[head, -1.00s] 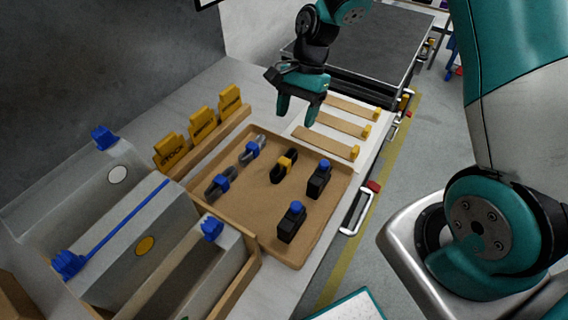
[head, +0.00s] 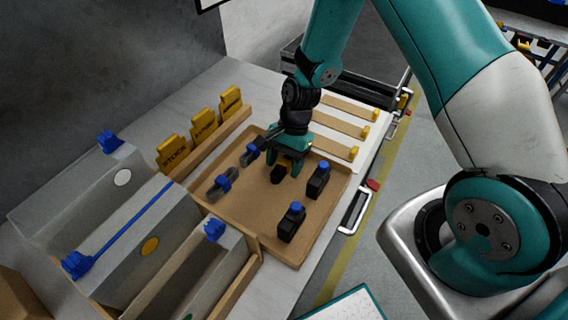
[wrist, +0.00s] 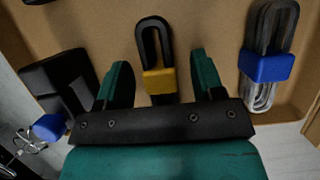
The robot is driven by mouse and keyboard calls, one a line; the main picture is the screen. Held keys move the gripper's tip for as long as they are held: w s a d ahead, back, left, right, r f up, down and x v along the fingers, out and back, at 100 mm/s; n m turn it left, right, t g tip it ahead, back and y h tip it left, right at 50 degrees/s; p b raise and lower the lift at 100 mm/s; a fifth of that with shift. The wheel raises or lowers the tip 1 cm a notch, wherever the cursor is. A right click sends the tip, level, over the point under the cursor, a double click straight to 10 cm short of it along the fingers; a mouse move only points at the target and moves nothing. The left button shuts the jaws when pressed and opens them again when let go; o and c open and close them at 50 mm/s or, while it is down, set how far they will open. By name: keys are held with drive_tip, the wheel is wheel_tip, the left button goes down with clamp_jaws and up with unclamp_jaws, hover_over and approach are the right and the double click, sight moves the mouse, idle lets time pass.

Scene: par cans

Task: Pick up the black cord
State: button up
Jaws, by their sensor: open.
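The black cord (wrist: 151,38) is a folded black loop with a yellow band, lying in the shallow brown tray (head: 272,245). In the wrist view it lies between and beyond the two fingertips. In the head view the cord (head: 278,175) is partly hidden under my gripper (head: 290,165). My gripper, which also shows in the wrist view (wrist: 160,85), is open with teal fingers pointing down over the cord. I cannot tell whether the fingers touch it.
Two grey cords with blue bands (head: 222,182) (head: 250,154) lie on the left of the tray. Two black blocks with blue knobs (head: 318,180) (head: 291,222) stand at its right. Yellow labelled tags (head: 203,124) line the back left.

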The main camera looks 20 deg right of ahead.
drive_tip(key=shift+f, duration=0.25)
drive_tip(key=shift+c, duration=0.3)
drive_tip(key=c, duration=1)
